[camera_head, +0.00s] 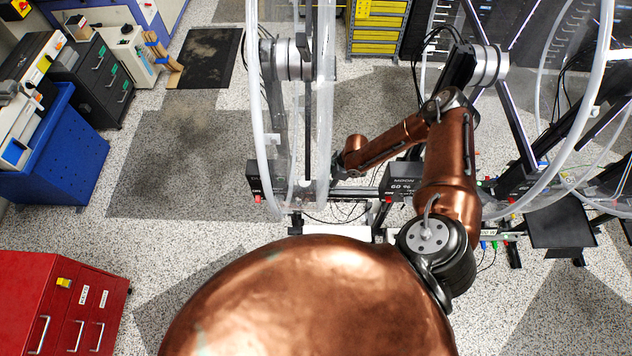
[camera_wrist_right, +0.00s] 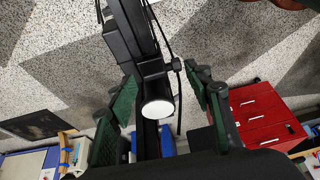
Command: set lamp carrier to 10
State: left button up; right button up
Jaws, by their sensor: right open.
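In the right wrist view, a black rail (camera_wrist_right: 132,22) runs down the picture, and the lamp carrier (camera_wrist_right: 152,69) is a dark clamp on it. A lamp with a round white face (camera_wrist_right: 157,109) sits just below the clamp. My right gripper (camera_wrist_right: 160,75) is open, its green-padded fingers on either side of the rail and lamp; I see no clear contact. In the head view, my copper right arm reaches to the clear acrylic wheel (camera_head: 256,110), whose dark rail (camera_head: 308,90) stands upright in the picture. The right fingers and carrier are not distinguishable there. No scale number is readable. My left gripper is out of view.
A second clear wheel (camera_head: 600,60) stands at the right with cables and black bars. Black boxes (camera_head: 400,179) sit at the wheel bases. A red cabinet (camera_head: 60,300) and a blue bin (camera_head: 55,150) stand at the left. The speckled floor between is clear.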

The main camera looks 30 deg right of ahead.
jog(key=f+b, duration=0.1)
jog(key=w+a+f+b, duration=0.1)
jog(key=f+b, duration=0.1)
jog(key=w+f+b, duration=0.1)
jog(key=b, duration=0.1)
jog(key=shift+w+a+f, duration=0.2)
jog(key=shift+a+f, duration=0.15)
jog(key=shift+w+a+f+b, duration=0.1)
jog(key=shift+a+f+b, duration=0.05)
jog(key=shift+f+b, duration=0.15)
jog(key=shift+f, duration=0.2)
jog(key=shift+w+a, duration=0.1)
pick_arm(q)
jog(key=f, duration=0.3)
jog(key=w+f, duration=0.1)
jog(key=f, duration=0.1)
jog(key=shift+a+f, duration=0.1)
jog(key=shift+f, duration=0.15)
pick_arm(e)
jog(key=shift+c, duration=0.4)
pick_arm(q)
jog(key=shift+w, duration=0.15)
pick_arm(e)
grip_shut()
